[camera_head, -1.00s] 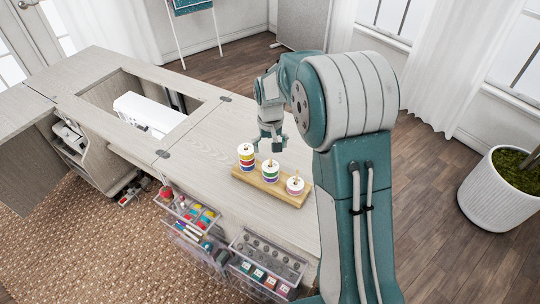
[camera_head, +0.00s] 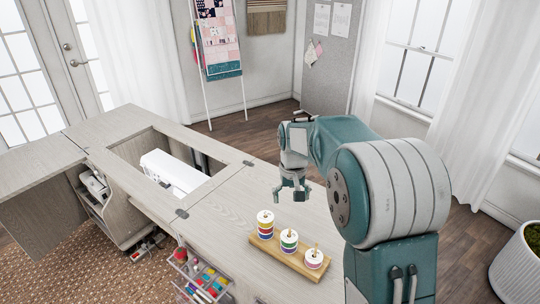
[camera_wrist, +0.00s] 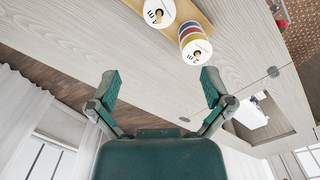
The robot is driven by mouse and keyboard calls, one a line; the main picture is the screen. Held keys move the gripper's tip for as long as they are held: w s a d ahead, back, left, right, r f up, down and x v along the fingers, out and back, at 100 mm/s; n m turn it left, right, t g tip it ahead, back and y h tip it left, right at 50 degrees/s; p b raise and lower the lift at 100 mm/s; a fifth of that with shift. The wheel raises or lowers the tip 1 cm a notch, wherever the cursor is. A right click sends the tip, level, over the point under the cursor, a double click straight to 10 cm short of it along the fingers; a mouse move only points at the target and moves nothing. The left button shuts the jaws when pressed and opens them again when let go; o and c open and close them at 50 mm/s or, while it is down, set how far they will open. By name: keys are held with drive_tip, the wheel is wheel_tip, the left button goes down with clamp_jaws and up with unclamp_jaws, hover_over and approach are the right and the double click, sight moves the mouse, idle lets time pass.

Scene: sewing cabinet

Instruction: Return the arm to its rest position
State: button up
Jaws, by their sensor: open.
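My gripper (camera_head: 292,196) hangs above the table behind the wooden spool rack, apart from it. Its two fingers are spread with nothing between them, and it also shows open in the wrist view (camera_wrist: 161,88). The wooden rack (camera_head: 268,249) holds upright stacks of thread spools: a left stack (camera_head: 265,224) with several coloured bands, a middle stack (camera_head: 289,241) and a short right stack (camera_head: 313,259) with pink. In the wrist view two of the stacks show at the top, beyond the fingers. My upper arm hides the table's right part.
The sewing cabinet top (camera_head: 225,200) is bare left of the rack. A white sewing machine (camera_head: 172,172) sits in the cabinet's opening. A clear drawer (camera_head: 203,284) with coloured supplies is pulled out in front. A planter (camera_head: 520,268) stands at right.

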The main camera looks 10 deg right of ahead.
drive_tip(key=s+r+t, duration=0.3)
drive_tip(key=s+r, duration=0.8)
drive_tip(key=s, duration=0.3)
drive_tip(key=s+t, duration=0.2)
drive_tip(key=s, duration=1.2)
drive_tip(key=shift+s+f+t, duration=0.2)
drive_tip(key=shift+f+t, duration=0.1)
drive_tip(key=shift+f, duration=0.05)
